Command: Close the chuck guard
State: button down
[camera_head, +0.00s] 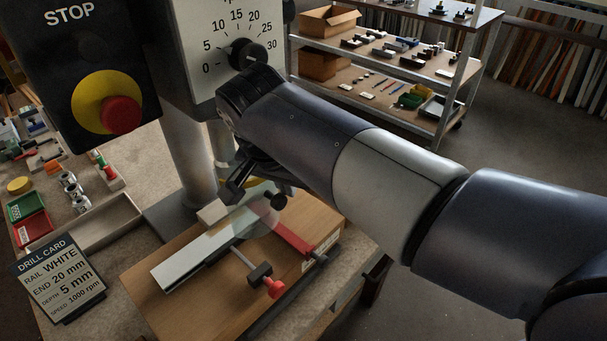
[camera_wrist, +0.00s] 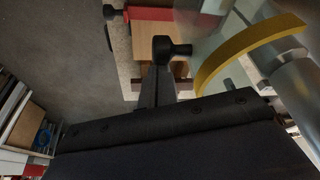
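The chuck guard (camera_head: 262,218) is a clear curved shield below the drill head, partly behind my gripper in the head view. Its yellow rim (camera_wrist: 235,52) shows as an arc in the wrist view. A black knob (camera_head: 278,202) stands out by the guard; a black knob (camera_wrist: 172,48) also shows in the wrist view, close to the tip of my gripper. My gripper (camera_head: 238,187) is dark and reaches in beside the guard. In the wrist view my gripper (camera_wrist: 155,90) shows end-on, with its fingers overlapping. Whether they touch the knob is unclear. The chuck is mostly hidden.
A white rail (camera_head: 205,248) lies on the wooden board (camera_head: 180,300) under the guard, with red clamp parts (camera_head: 273,287) beside it. The drill column (camera_head: 188,160) is at left, below the STOP box (camera_head: 100,75). A drill card (camera_head: 62,280) stands at front left.

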aim_at(268, 197)
jog(key=shift+s+a+f, duration=0.1)
jog(key=shift+s+a, duration=0.15)
jog(key=shift+a, duration=0.35)
jog(key=shift+s+a+r, duration=0.1)
jog(key=shift+s+a, duration=0.1)
jog(key=shift+a, duration=0.4)
jog(key=shift+s+a+f, duration=0.1)
jog(key=shift+s+a, duration=0.15)
jog(key=shift+a, duration=0.35)
